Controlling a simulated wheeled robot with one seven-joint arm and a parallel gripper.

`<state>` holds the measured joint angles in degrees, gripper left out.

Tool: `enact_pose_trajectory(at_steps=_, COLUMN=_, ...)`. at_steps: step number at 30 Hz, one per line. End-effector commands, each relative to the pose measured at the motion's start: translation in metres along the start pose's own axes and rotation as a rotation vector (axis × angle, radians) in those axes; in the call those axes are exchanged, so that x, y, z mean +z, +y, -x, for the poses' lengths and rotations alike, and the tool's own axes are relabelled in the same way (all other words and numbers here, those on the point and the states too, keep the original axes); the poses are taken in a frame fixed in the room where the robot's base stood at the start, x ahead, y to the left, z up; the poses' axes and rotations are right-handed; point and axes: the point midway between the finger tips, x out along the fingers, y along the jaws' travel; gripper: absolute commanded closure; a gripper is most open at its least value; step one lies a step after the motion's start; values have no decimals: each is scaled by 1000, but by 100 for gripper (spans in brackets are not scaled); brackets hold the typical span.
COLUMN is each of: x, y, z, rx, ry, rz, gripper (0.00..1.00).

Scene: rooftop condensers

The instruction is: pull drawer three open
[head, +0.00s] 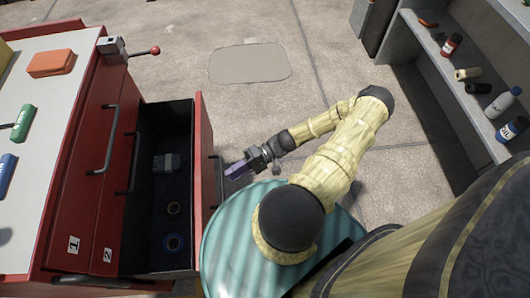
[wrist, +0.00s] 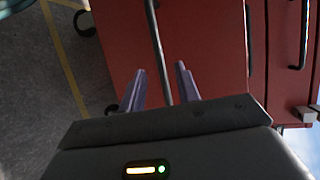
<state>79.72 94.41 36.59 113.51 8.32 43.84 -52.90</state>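The red cabinet (head: 60,215) stands at left with labels 1 and 2 on two closed drawer fronts. A drawer beyond them stands pulled well out, its dark inside (head: 150,215) showing; its number is hidden, but by order it is drawer three. Its dark bar handle (head: 219,180) is on the red outer front (head: 205,135). My gripper (head: 236,170) is at this handle. In the wrist view the handle bar (wrist: 156,40) runs between the two purple fingers of my gripper (wrist: 161,72), which are apart with gaps on both sides of the bar.
The open drawer holds a grey block (head: 166,163) and rings (head: 174,243). A red-knobbed vise (head: 112,46) sits on the cabinet corner. A shelf (head: 440,70) with bottles is at right. Concrete floor (head: 330,60) is clear beyond my arm.

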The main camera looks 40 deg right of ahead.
Motion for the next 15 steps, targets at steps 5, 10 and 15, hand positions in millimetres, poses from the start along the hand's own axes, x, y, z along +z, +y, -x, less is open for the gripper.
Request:
enact_pose_trajectory(at_steps=5, x=0, y=-1, z=38, rx=4, ry=2, rz=0, gripper=68)
enact_pose_trajectory(at_steps=10, x=0, y=0, z=72, rx=4, ry=1, rz=0, gripper=68)
enact_pose_trajectory(at_steps=15, x=0, y=0, z=103, rx=4, ry=0, rz=0, gripper=68)
